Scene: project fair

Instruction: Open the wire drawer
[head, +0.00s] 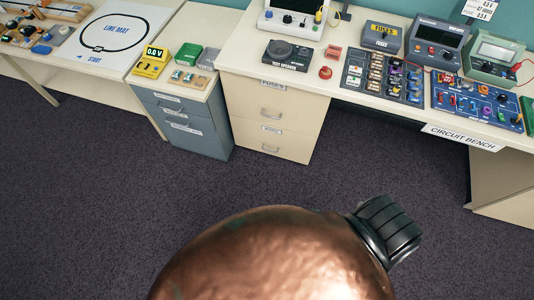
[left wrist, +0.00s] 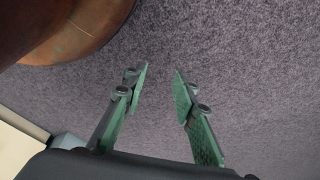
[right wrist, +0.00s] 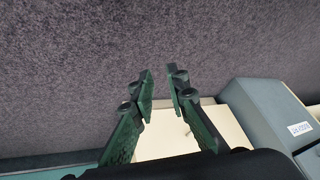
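A beige cabinet (head: 300,128) under the bench has two closed drawers. The upper drawer (head: 245,105) has a label that reads like FUSES and a metal handle. The lower drawer (head: 240,140) has a handle and a label too small to read surely; I cannot tell whether it says wire. My left gripper (left wrist: 161,72) is open and empty above the carpet. My right gripper (right wrist: 160,82) is open and empty; beige furniture shows past its fingers, apart from them as far as I can tell. Neither gripper shows in the head view.
A grey cabinet (head: 212,143) with closed, labelled drawers stands left of the beige one; a grey labelled unit also shows in the right wrist view (right wrist: 268,108). The bench (head: 340,95) holds a speaker, meters and component boards. The carpet (head: 90,200) in front is clear.

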